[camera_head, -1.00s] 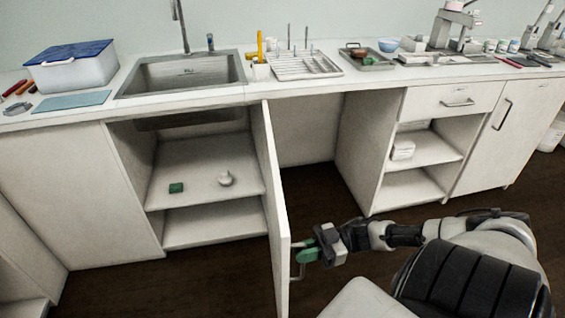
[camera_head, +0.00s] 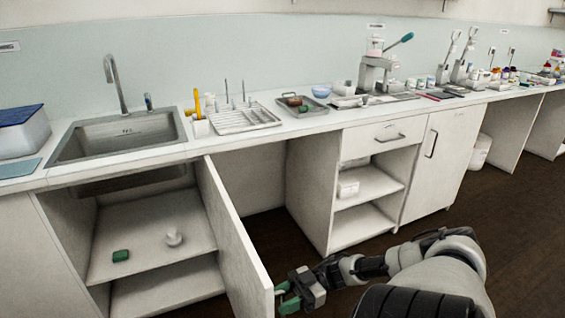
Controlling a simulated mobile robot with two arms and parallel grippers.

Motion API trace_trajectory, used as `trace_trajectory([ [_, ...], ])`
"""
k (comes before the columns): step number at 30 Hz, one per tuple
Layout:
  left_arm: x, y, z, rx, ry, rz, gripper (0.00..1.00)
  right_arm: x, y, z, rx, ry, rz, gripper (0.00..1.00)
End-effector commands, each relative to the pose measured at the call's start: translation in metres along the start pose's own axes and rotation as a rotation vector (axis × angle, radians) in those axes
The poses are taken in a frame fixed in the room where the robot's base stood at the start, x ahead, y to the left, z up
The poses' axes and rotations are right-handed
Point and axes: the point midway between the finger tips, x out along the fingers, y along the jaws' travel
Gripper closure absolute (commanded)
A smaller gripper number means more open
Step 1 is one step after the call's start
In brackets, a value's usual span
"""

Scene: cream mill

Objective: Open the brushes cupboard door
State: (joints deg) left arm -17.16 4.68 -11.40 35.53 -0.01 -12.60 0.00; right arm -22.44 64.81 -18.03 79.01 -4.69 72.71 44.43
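The cupboard under the sink stands open; its white door (camera_head: 238,238) is swung far out toward me. Inside, a green block (camera_head: 121,255) and a small pale round item (camera_head: 173,237) rest on the shelf. My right gripper (camera_head: 280,296) is at the low outer edge of this door, at the bottom of the head view. Its green fingers look apart, with nothing seen between them; the door's handle cannot be made out. Another cupboard door (camera_head: 440,165), with a bar handle (camera_head: 431,144), is shut farther right. No label tells which cupboard holds brushes. My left gripper is out of view.
A unit with a drawer (camera_head: 384,138) and open shelves (camera_head: 368,185) stands between the two doors. The countertop (camera_head: 300,126) carries a sink (camera_head: 118,137), a drying rack (camera_head: 237,119), trays and lab devices. Dark floor (camera_head: 262,236) shows in the gap beside the open door.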

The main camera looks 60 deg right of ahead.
Motion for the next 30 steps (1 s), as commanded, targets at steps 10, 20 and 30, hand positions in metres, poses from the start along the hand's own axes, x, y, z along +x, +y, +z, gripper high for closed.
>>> trace_trajectory([
  [10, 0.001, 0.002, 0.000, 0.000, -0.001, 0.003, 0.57, -0.006, 0.001, 0.000, -0.002, -0.001, 0.002, 0.64],
  [20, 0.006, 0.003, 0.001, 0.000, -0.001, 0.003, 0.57, -0.068, 0.001, 0.002, -0.001, -0.004, 0.003, 0.64],
  [30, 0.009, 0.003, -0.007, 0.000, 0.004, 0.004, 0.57, -0.107, 0.000, 0.000, -0.001, 0.001, 0.001, 0.64],
])
